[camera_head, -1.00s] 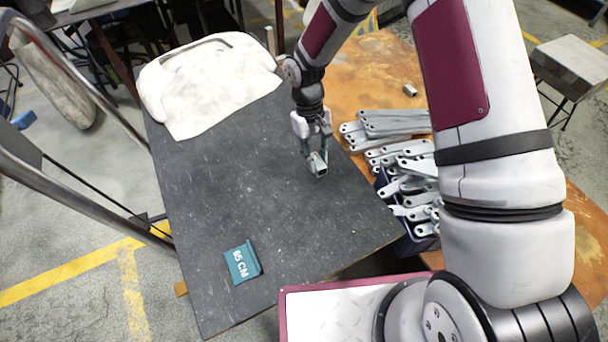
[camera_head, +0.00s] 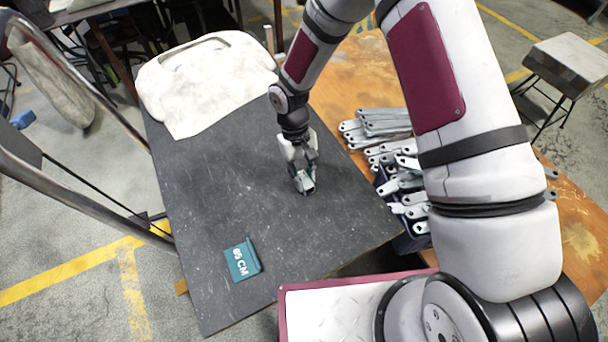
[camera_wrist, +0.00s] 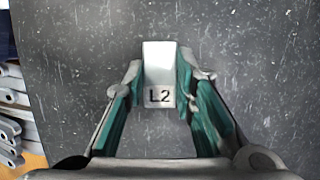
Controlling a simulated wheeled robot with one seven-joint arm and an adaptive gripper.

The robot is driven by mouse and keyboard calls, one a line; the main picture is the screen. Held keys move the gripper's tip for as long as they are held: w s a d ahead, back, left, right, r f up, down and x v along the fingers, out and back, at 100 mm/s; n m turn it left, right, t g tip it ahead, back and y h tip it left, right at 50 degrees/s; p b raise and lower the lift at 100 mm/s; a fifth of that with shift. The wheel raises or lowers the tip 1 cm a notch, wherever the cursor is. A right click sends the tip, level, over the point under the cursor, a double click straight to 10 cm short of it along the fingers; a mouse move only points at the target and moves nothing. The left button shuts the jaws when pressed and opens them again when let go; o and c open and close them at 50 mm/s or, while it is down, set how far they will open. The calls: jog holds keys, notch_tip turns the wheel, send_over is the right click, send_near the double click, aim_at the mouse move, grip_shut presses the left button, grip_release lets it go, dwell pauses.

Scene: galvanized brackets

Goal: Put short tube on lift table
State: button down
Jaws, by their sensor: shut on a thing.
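The short tube (camera_wrist: 158,62) is a pale metal piece marked "L2", seen in the wrist view between my gripper's fingers. My gripper (camera_wrist: 160,90) is shut on it, with a green-padded finger on each side. In the head view my gripper (camera_head: 305,187) points down over the dark top of the lift table (camera_head: 225,200), right of its middle. The tube (camera_head: 307,188) shows there at the fingertips, low over the surface. I cannot tell whether it touches the top.
Flat brackets (camera_head: 380,125) lie on the rusty bench (camera_head: 350,75) to the right, with more in a dark bin (camera_head: 412,243). The table's left-middle is clear.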

jog(key=c, duration=1.3)
grip_release()
jog(key=shift+f, duration=0.1)
jog(key=v, duration=1.2)
jog(key=s+d+r+m+t, duration=0.15)
jog(key=d+r, duration=0.45)
jog(key=r, duration=0.6)
jog(key=s+d+r+t, duration=0.2)
jog(key=s+d+r, duration=0.4)
jog(key=s+r, duration=0.3)
jog(key=s+d+r+m, duration=0.1)
jog(key=s+r, duration=0.1)
jog(key=s, duration=0.3)
jog(key=s+d+r+m+t+y, duration=0.1)
jog(key=s+d+r, duration=0.1)
jog(key=s, duration=0.4)
jog(key=s+d+r+m+t, duration=0.1)
jog(key=s+r, duration=0.1)
jog(key=s, duration=0.3)
jog(key=shift+s+d, duration=0.2)
jog(key=shift+s, duration=0.15)
